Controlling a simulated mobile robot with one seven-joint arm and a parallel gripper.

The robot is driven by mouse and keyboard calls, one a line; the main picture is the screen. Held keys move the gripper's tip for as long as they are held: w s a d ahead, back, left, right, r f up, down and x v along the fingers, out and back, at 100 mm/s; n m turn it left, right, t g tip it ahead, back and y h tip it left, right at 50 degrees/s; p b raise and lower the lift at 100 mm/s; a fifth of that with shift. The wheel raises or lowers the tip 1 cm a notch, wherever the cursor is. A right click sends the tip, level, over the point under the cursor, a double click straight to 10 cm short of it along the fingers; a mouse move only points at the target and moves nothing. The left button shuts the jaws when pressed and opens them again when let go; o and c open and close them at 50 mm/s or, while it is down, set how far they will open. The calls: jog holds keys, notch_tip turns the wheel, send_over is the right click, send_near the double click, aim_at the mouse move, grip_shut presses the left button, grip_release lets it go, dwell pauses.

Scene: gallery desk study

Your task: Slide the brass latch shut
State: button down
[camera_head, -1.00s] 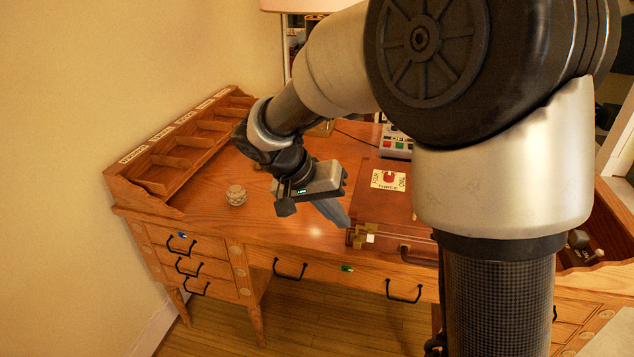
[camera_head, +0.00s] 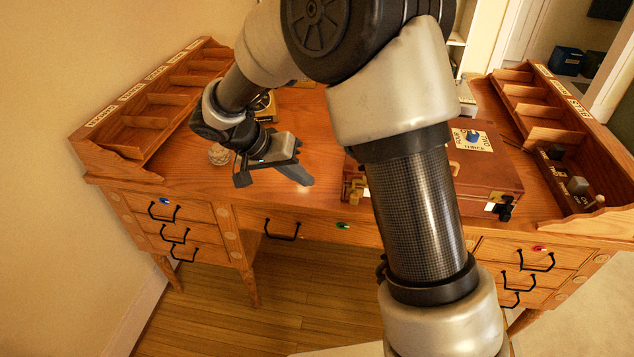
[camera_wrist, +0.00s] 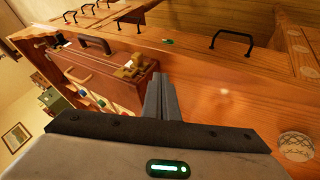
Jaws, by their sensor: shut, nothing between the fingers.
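The brown case (camera_head: 485,168) lies on the desk, its middle hidden behind my arm. A brass latch (camera_head: 355,190) with a small white patch beside it is at the case's front left corner. The latch also shows in the wrist view (camera_wrist: 131,67), just left of my fingertips; I cannot tell how far it has slid. My gripper (camera_head: 304,183) is shut and empty, pointing down over the desk, left of the case and apart from the latch. Its closed fingers also show in the wrist view (camera_wrist: 160,82).
A wooden desk (camera_head: 290,207) has pigeonhole racks at left (camera_head: 150,120) and right (camera_head: 540,110). A round pale object (camera_head: 219,154) stands behind my gripper. Front drawers have black handles (camera_head: 283,231). The desk top left of the case is mostly clear.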

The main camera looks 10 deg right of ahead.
aim_at(347, 195)
jog(key=d+f+b, duration=0.1)
jog(key=d+f, duration=0.6)
jog(key=d, duration=0.1)
jog(key=shift+w+d, duration=0.3)
jog(key=shift+d, duration=0.05)
jog(key=shift+d, duration=0.1)
jog(key=shift+s+d+f+b, duration=0.1)
jog(key=shift+s+d+b, duration=0.05)
jog(key=shift+d+b, duration=0.4)
jog(key=shift+s+d+f+b, duration=0.15)
jog(key=shift+d+b, duration=0.2)
jog(key=shift+b, duration=0.25)
jog(key=shift+s+d+r, duration=0.2)
jog(key=shift+d+r, duration=0.1)
jog(key=shift+d, duration=0.05)
